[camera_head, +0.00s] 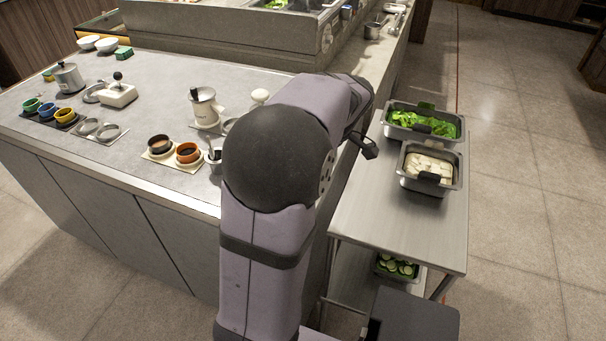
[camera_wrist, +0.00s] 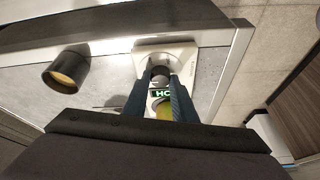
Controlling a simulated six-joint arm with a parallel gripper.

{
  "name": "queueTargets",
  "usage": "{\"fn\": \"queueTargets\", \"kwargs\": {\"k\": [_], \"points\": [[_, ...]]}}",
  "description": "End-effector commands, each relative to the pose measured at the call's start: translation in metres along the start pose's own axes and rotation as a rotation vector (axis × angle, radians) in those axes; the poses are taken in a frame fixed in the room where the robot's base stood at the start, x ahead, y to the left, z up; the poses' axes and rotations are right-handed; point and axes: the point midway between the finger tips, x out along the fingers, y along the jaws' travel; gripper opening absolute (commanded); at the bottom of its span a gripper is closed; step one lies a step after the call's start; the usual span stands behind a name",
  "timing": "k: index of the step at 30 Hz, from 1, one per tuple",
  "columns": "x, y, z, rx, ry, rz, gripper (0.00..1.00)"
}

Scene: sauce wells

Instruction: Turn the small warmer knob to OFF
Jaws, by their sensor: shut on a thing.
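In the wrist view a pale, square-based warmer (camera_wrist: 178,47) stands on the grey counter near its edge. A green lit label reading "HO", partly covered, shows between my fingers. My gripper (camera_wrist: 160,74) is shut on the small grey knob (camera_wrist: 160,71) in front of the pale base. The fingers hide the knob's sides, and I cannot read which way it is turned. In the head view my own arm hides the gripper and the knob.
In the wrist view a dark cup (camera_wrist: 66,72) with yellowish contents stands to the left. Food pans (camera_head: 430,168) sit on the side table (camera_head: 400,225) to the right.

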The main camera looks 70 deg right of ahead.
Motion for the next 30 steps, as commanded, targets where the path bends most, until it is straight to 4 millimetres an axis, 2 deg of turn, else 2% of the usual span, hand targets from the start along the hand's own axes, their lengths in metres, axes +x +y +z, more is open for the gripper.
{"fn": "queueTargets", "kwargs": {"k": [19, 20, 21, 30], "points": [[-0.0002, 0.0003, 0.0002, -0.05, -0.004, -0.021, 0.02], [-0.0002, 0.0003, 0.0002, -0.05, -0.004, -0.021, 0.31], [-0.0001, 0.0003, 0.0003, -0.05, -0.004, -0.021, 0.41], [-0.0002, 0.0004, 0.0002, -0.049, -0.004, -0.02, 0.43]]}}
